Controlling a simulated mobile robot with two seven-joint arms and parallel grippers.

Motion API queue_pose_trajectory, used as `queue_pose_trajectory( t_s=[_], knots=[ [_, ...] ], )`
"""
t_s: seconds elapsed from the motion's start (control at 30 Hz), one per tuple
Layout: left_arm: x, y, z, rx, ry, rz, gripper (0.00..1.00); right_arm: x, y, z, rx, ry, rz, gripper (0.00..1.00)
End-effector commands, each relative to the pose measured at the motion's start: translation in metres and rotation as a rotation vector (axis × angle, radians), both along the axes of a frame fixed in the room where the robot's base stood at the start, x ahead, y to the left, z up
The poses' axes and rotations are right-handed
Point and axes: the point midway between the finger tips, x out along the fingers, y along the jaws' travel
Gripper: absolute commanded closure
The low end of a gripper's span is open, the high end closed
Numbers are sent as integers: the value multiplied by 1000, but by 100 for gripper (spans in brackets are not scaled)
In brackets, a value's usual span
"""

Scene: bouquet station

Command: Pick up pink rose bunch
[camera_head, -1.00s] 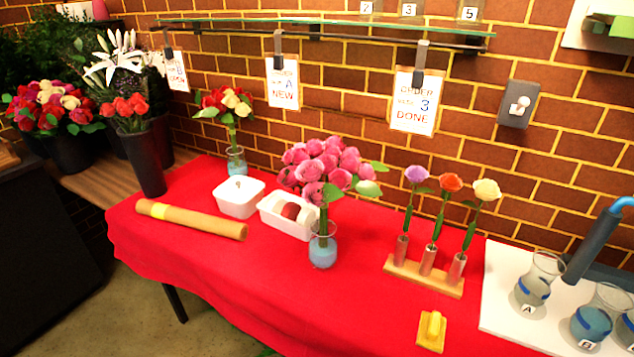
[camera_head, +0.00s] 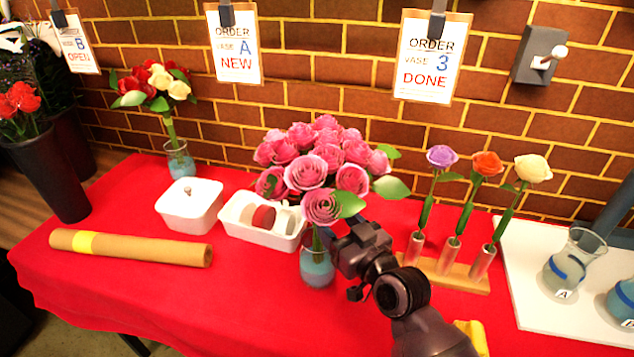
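The pink rose bunch (camera_head: 318,165) stands upright in a small glass vase with blue liquid (camera_head: 317,268) at the middle of the red table. Several pink blooms and a few green leaves show above the vase. My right gripper (camera_head: 334,240) comes in from the lower right, just beside the stems above the vase rim. Its fingertips are partly hidden by the gripper body and the bunch, so whether it is open or touching the stems cannot be told. My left gripper is not in view.
A white tray (camera_head: 235,228) and a lidded white box (camera_head: 190,212) are left of the vase. A wooden stand (camera_head: 470,280) with single roses is close on the right. A kraft roll (camera_head: 130,248) lies left. Flasks stand on a white board (camera_head: 530,305).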

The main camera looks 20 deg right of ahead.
Motion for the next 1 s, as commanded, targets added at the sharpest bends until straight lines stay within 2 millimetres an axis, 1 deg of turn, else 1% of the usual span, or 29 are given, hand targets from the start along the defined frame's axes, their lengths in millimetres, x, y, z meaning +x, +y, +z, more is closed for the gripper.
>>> queue_pose_trajectory(
  t_s=[0.03, 0.27, 0.47, 0.6, 0.73, 0.93, 1.0],
  knots=[
    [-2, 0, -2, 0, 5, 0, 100, 5, 1, 0, 0, 0, 0, 44],
    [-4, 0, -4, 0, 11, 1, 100, 17, 6, -1, 2, 0, 0, 44],
    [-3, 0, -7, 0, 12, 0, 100, 41, 20, -3, 3, 2, 1, 44],
    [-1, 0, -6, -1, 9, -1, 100, 55, 22, -4, 0, 2, 0, 44],
    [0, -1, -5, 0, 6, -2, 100, 59, 23, -4, -1, 3, 0, 44],
    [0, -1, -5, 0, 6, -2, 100, 59, 23, -4, 0, 2, 0, 44],
    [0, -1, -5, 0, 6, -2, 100, 59, 23, -4, 0, 2, 0, 55]
  ],
)
